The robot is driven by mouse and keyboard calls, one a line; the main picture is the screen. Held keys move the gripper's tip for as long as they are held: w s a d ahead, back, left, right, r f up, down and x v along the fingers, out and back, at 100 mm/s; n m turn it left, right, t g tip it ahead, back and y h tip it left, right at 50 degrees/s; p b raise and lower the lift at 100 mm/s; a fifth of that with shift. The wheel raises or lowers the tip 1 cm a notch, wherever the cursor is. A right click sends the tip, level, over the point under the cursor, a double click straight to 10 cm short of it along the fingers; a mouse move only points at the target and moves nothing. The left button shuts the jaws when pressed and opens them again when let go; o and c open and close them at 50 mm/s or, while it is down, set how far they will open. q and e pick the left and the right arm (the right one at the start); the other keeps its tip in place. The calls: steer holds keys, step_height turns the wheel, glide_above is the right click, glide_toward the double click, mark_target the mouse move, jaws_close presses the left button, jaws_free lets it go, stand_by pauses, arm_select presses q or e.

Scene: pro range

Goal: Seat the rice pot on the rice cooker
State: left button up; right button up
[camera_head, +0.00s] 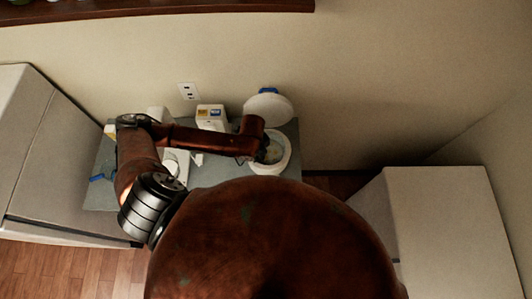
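The white rice cooker (282,163) stands at the right end of the grey-blue table (225,172), with its round lid (268,105) raised behind it. A round, pale greenish interior shows inside its rim; I cannot tell whether this is the rice pot or the cooker's own well. No separate rice pot can be made out. My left arm reaches across the table from the left. My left gripper (259,151) is at the left side of the cooker's opening, small and dark, and its fingers cannot be made out. My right gripper is not in view.
White appliances (173,165) and a white box with yellow and blue labels (210,117) stand left of the cooker. A blue item (98,177) lies at the table's left edge. White cabinets flank the table, left (70,160) and right (440,225). My brown body hides the front.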

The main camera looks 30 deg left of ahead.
arm_select(q)
steer(key=shift+s+f, duration=0.1)
steer(key=shift+s, duration=0.1)
step_height(320, 180, up, 12)
steer(key=shift+s+a+r, duration=0.1)
steer(key=shift+s+a, duration=0.05)
stand_by(0.5)
